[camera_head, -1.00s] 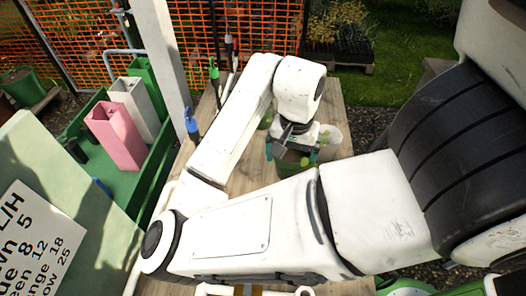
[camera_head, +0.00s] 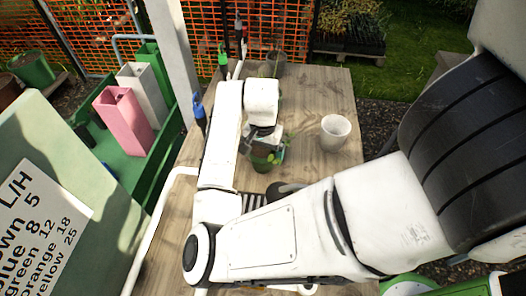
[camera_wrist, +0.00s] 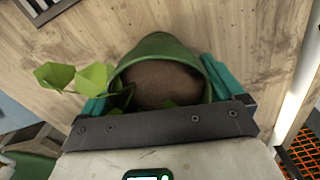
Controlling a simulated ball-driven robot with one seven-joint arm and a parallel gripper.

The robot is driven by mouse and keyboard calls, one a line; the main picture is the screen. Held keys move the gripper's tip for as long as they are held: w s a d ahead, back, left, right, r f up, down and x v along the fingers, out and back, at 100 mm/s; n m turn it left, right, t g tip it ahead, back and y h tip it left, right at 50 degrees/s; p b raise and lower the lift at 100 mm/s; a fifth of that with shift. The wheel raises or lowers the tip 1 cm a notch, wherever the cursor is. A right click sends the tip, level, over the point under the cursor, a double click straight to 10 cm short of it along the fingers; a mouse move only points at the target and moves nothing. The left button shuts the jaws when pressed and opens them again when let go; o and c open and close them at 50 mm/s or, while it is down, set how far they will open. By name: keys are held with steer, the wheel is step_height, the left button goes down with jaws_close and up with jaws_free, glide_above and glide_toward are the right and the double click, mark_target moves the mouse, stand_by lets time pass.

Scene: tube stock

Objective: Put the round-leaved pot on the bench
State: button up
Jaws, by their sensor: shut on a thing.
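My gripper (camera_head: 266,142) is shut on a green pot (camera_head: 262,162) above the wooden bench top (camera_head: 330,90). In the wrist view the pot (camera_wrist: 160,45) sits between the teal fingers of my gripper (camera_wrist: 155,88), with brown soil inside. Broad, roundish green leaves (camera_wrist: 93,77) stick out past the left finger. The pot's far rim and base are partly hidden. I cannot tell whether its base touches the bench.
A white pot (camera_head: 335,132) stands on the bench to the right of my gripper. Dark pots (camera_head: 270,62) stand at the back edge. A dark slatted thing (camera_head: 252,201) lies near my arm. The bench's back right is clear. A post (camera_head: 172,60) rises at left.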

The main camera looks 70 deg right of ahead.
steer(key=shift+f, duration=0.2)
steer(key=o, duration=0.9)
steer(key=shift+c, duration=0.2)
step_height(320, 180, up, 12)
steer(key=shift+r+p, duration=0.15)
steer(key=shift+p, duration=0.15)
